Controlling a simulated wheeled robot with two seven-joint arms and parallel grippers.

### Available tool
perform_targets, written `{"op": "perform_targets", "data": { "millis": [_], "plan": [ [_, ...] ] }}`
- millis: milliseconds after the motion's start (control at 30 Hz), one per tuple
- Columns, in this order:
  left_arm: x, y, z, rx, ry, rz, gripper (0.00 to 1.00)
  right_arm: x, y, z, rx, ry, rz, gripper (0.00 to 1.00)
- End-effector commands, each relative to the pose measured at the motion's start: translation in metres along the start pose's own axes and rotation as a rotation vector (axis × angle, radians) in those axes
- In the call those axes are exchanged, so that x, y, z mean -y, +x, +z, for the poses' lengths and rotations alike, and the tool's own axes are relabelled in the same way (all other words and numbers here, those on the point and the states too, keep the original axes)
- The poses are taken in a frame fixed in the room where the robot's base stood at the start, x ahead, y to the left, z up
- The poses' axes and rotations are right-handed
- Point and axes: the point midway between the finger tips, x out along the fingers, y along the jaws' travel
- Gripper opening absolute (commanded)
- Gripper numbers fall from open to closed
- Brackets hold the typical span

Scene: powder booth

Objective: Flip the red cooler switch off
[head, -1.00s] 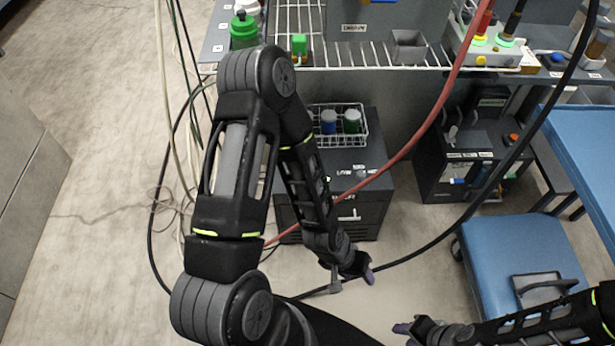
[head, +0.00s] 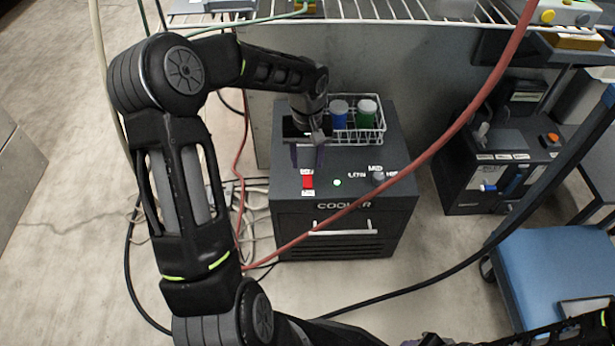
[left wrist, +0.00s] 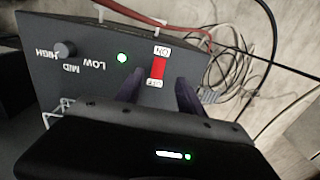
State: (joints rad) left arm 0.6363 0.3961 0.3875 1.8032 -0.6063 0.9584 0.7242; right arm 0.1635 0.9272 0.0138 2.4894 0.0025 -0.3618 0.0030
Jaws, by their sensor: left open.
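The red cooler switch (head: 308,182) is on the top of the dark grey cooler (head: 390,215), left of a lit green lamp (head: 337,182). In the left wrist view the switch (left wrist: 158,68) stands between an ON label and an OFF label, and the lamp (left wrist: 122,58) is lit there too. Which way the switch is tipped I cannot tell. My left gripper (head: 308,157) is open and empty, just behind the switch. In the left wrist view its fingers (left wrist: 160,92) are spread on either side of the OFF end; contact is unclear. My right gripper (head: 430,342) is mostly cut off at the bottom edge.
A white wire basket (head: 372,137) with blue and green jars stands on the cooler close to my left gripper. A dial (head: 378,176) is right of the lamp. A red hose (head: 432,150) crosses in front of the cooler. A blue-seated stool (head: 555,270) stands at right.

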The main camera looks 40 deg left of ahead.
Motion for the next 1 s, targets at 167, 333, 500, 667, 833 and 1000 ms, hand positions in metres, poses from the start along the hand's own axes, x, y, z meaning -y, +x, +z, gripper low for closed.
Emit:
{"op": "perform_targets", "data": {
  "millis": [167, 333, 500, 667, 833, 1000],
  "plan": [
    [-0.001, 0.001, 0.001, 0.001, 0.002, 0.001, 0.45, 0.0, 0.0, 0.0, 0.001, 0.0, 0.0, 0.36],
    [-0.001, 0.008, 0.001, 0.002, 0.003, 0.002, 0.45, -0.001, 0.003, 0.0, 0.0, 0.0, 0.0, 0.36],
    [-0.001, 0.029, 0.001, 0.004, 0.005, 0.002, 0.45, -0.005, 0.009, -0.002, -0.004, 0.002, 0.002, 0.36],
    [-0.001, 0.055, 0.001, 0.004, 0.004, 0.003, 0.45, -0.01, 0.017, -0.004, -0.01, 0.006, 0.005, 0.36],
    [-0.001, 0.075, 0.001, 0.002, 0.004, 0.003, 0.45, -0.013, 0.022, -0.006, -0.015, 0.009, 0.007, 0.36],
    [-0.001, 0.08, 0.001, 0.001, 0.004, 0.003, 0.45, -0.014, 0.023, -0.007, -0.017, 0.01, 0.008, 0.36]
  ]
}}
